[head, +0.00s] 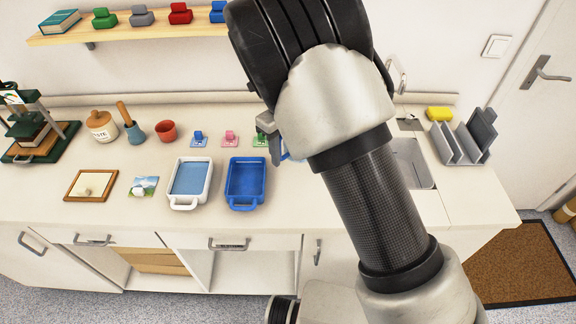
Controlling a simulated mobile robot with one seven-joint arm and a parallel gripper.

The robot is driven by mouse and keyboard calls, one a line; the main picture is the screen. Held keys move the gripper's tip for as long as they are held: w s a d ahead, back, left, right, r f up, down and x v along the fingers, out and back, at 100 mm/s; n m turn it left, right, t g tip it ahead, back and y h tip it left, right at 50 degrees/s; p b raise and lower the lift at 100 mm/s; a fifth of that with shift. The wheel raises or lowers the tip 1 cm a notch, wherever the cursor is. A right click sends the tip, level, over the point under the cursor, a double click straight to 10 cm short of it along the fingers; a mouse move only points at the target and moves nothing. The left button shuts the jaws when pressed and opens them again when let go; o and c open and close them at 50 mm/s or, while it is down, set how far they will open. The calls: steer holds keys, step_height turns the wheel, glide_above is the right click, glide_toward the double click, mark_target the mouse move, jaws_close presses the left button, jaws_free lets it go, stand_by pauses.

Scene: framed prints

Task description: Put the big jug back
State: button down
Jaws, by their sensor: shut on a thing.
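My gripper (266,124) shows only as a small grey part at the left of my arm, above the counter. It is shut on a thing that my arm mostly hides. A thin blue curved piece (286,155) shows just below it and looks like part of the big jug. The jug's body, its tilt and whether it touches the counter cannot be seen.
A white tray (207,187) and a blue tray (260,187) stand on the counter (330,213). Stamps, a red pot (166,131) and a paste jar (101,126) stand left. A sink (412,164) and a grey rack (468,140) are right. A shelf (140,32) hangs above.

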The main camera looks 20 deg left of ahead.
steer(key=shift+f, duration=2.85)
steer(key=shift+f, duration=0.1)
steer(key=c, duration=1.2)
jaws_free()
steer(key=shift+o, duration=0.2)
step_height(320, 180, up, 12)
steer(key=shift+r, duration=0.1)
